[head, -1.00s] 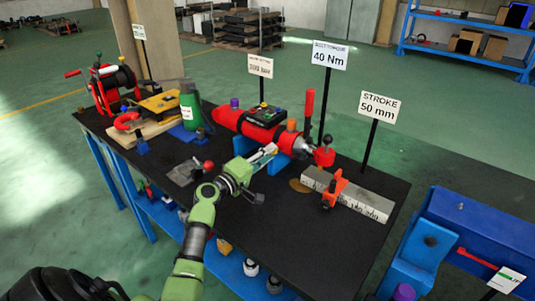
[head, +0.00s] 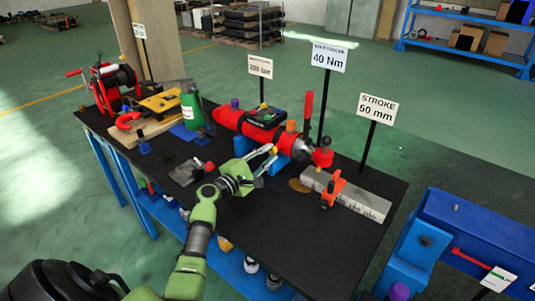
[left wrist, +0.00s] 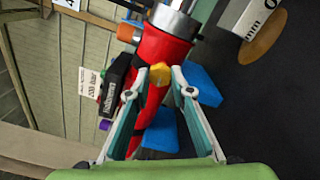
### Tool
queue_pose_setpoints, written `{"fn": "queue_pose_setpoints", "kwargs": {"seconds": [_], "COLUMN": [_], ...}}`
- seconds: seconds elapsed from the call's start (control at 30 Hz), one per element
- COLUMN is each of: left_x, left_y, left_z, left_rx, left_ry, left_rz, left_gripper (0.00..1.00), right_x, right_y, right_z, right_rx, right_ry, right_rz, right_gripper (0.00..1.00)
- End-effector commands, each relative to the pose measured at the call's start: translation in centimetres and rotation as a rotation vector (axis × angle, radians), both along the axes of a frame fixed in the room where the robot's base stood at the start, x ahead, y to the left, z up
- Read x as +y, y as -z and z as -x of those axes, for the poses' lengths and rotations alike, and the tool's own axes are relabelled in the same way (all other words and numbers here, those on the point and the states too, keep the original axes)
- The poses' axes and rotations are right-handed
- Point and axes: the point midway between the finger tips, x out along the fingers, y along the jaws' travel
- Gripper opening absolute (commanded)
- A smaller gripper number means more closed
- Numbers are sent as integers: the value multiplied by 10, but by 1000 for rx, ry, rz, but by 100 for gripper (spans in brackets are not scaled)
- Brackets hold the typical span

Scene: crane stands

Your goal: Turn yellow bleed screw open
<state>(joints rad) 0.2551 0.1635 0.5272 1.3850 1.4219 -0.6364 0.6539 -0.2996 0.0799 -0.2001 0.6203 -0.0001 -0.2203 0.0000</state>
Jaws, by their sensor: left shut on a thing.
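The red hydraulic cylinder (head: 285,138) lies on blue supports on the black table (head: 300,235). In the left wrist view the yellow bleed screw (left wrist: 156,78) sits on the side of the red cylinder (left wrist: 160,52). My left gripper (left wrist: 158,74) has one fingertip on each side of the screw and is shut on it. In the head view my left gripper (head: 272,155) reaches the near side of the cylinder, and its fingers hide the screw. My right gripper is not in view.
A grey block with an orange clamp (head: 330,188) lies right of the cylinder. Upright sign posts, including the STROKE sign (head: 377,107), stand behind it. A green bottle (head: 190,108) and a red winch (head: 112,84) stand left. The table's front right is clear.

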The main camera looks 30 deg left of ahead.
Motion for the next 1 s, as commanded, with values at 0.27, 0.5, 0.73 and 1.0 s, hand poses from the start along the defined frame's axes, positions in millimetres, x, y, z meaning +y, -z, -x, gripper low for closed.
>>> {"fn": "queue_pose_setpoints", "kwargs": {"seconds": [0.27, 0.5, 0.73, 1.0], "left_x": [1, 1, 1, 0], "left_y": [0, 1, 1, 1], "left_z": [0, 0, 0, 1], "left_rx": [3, 3, 4, 3], "left_ry": [-2, -2, -2, -1], "left_rz": [35, 35, 34, 34], "left_gripper": [0, 0, 38, 38], "right_x": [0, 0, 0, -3], "right_y": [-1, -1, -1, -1], "right_z": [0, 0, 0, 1], "right_rx": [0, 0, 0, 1], "right_ry": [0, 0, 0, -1], "right_rz": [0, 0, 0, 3], "right_gripper": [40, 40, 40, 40]}}
